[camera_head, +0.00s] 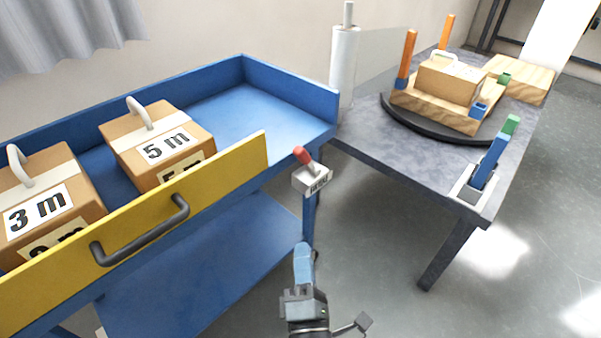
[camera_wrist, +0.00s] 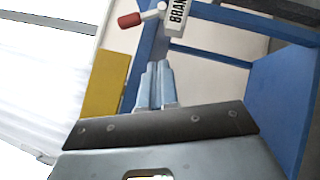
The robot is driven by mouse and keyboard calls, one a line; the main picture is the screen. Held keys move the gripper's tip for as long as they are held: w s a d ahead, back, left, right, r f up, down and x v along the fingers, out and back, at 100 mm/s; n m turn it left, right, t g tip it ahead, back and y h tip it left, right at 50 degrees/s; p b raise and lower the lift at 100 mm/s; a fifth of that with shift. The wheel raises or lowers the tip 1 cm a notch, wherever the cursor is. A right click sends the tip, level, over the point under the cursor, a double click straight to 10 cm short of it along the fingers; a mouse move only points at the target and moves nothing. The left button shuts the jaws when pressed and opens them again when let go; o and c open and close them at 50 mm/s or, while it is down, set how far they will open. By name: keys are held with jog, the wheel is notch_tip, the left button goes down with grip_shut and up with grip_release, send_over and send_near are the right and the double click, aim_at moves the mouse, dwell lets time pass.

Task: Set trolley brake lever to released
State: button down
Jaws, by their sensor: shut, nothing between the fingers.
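The trolley brake lever (camera_head: 304,158) has a red knob on a short pale stem. It rises from a small white labelled bracket (camera_head: 314,180) at the right end of the blue trolley (camera_head: 250,100). In the wrist view the red knob (camera_wrist: 129,20) points left from the white bracket (camera_wrist: 176,18); part of the label is cut off. My gripper (camera_head: 303,250) is shut and empty, below the lever and apart from it. In the wrist view its fingertips (camera_wrist: 157,68) lie together below the lever.
A yellow drop panel (camera_head: 150,230) with a dark handle fronts the trolley. Boxes marked 3 m (camera_head: 45,210) and 5 m (camera_head: 160,150) sit on it. At right, a grey table (camera_head: 400,160) holds a turntable, a box and a blue-green lever (camera_head: 490,155). Floor between is clear.

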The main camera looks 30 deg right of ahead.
jog(key=shift+n+t+h, duration=0.3)
jog(key=shift+n+t, duration=0.1)
jog(key=shift+t, duration=0.3)
jog(key=a+r, duration=0.1)
jog(key=w+a+r, duration=0.1)
jog(key=r, duration=0.1)
jog(key=shift+w+r, duration=0.1)
jog(key=shift+r, duration=0.05)
send_near(299, 159)
jog(key=w+a, duration=0.1)
jog(key=w, duration=0.4)
jog(key=shift+w+d+r, duration=0.1)
jog(key=shift+d+r, duration=0.35)
jog(key=shift+d, duration=0.3)
jog(key=shift+w+d+r, duration=0.1)
jog(key=shift+d+r, duration=0.35)
jog(key=shift+d, duration=0.3)
jog(key=shift+d+r+m+g+p, duration=0.15)
jog(key=shift+r+m+g+p, duration=0.2)
jog(key=shift+p, duration=0.4)
